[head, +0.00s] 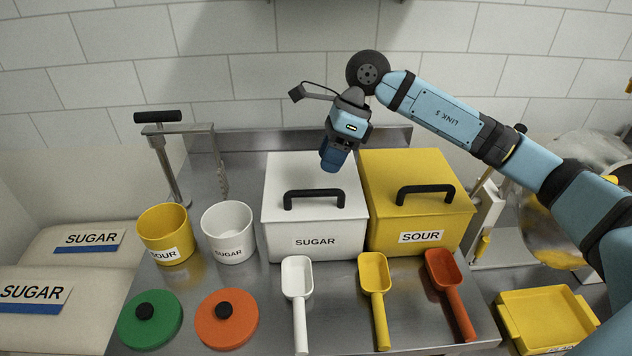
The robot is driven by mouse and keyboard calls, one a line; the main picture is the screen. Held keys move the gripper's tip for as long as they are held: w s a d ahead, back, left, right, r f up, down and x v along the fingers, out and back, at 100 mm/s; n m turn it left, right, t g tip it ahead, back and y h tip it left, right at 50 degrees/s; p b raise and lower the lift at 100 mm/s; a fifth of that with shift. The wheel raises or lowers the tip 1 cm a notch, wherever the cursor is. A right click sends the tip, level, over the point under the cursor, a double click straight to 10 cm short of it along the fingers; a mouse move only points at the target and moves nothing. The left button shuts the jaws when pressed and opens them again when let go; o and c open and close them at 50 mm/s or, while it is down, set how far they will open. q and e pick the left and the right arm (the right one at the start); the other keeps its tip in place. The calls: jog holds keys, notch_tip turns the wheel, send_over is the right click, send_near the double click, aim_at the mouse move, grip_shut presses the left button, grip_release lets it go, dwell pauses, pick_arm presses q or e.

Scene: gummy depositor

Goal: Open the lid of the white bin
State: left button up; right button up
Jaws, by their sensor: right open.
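The white bin (315,243) stands on the steel table, labelled SUGAR. Its white lid (290,174) lies flat on top and is closed, with a black handle (314,196) near the front edge. My right gripper (332,160) hangs above the back right part of this lid, pointing down. It is open and apart from the handle, which lies nearer the front. Its fingers are small in the view and partly hidden by the gripper body. My left gripper does not show.
A yellow SOUR bin (420,236) stands close against the white bin's right side. A white SUGAR bucket (228,235) and yellow SOUR bucket (166,236) are at left. White (299,290), yellow (375,285) and red (448,285) scoops lie in front.

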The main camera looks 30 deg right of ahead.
aim_at(315, 190)
jog(key=x, duration=0.7)
grip_shut()
